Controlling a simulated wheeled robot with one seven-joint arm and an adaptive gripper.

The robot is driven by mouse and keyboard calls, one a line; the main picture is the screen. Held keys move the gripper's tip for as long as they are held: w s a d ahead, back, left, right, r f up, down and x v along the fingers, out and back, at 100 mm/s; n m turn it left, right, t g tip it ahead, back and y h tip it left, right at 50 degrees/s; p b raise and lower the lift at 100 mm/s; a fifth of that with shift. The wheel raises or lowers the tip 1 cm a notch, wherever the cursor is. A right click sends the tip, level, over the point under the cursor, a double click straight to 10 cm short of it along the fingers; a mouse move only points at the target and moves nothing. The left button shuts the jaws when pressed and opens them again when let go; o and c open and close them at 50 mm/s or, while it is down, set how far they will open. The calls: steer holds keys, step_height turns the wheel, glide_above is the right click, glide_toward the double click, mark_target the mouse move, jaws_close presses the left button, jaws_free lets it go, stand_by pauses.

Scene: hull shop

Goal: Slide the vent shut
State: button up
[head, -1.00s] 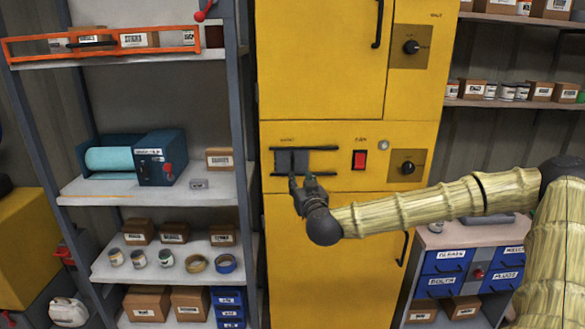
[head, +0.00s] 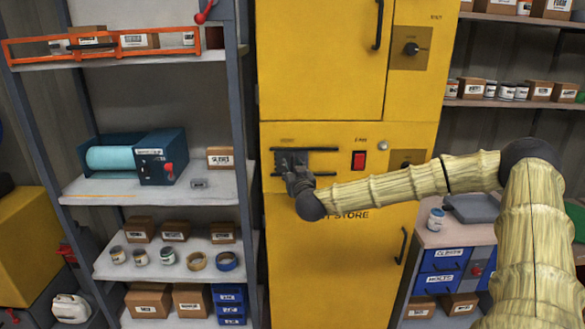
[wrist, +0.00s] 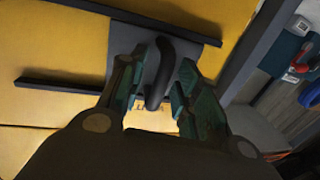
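The vent's grey sliding plate (head: 291,158) sits between two dark horizontal rails at the left part of the yellow cabinet's middle panel. In the wrist view the plate (wrist: 203,55) carries a dark curved handle (wrist: 162,70). Plain yellow panel shows between the rails to the left of the plate there. My gripper (head: 297,172) is at the plate in the head view, covering its lower part and the handle. In the wrist view my gripper (wrist: 157,88) is open, with one finger on each side of the handle. Gaps seem to show between fingers and handle. I see no vent opening.
A red switch (head: 359,160) and a knob plate (head: 405,159) lie right of the vent on the yellow cabinet (head: 330,270). A grey shelf upright (head: 240,130) stands close to its left. A low blue-drawer unit (head: 443,262) stands at the right.

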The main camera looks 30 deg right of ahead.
jaws_close()
steer(key=shift+w+a, duration=0.1)
steer(key=shift+a, duration=0.05)
steer(key=shift+w+a, duration=0.35)
steer(key=shift+a, duration=0.25)
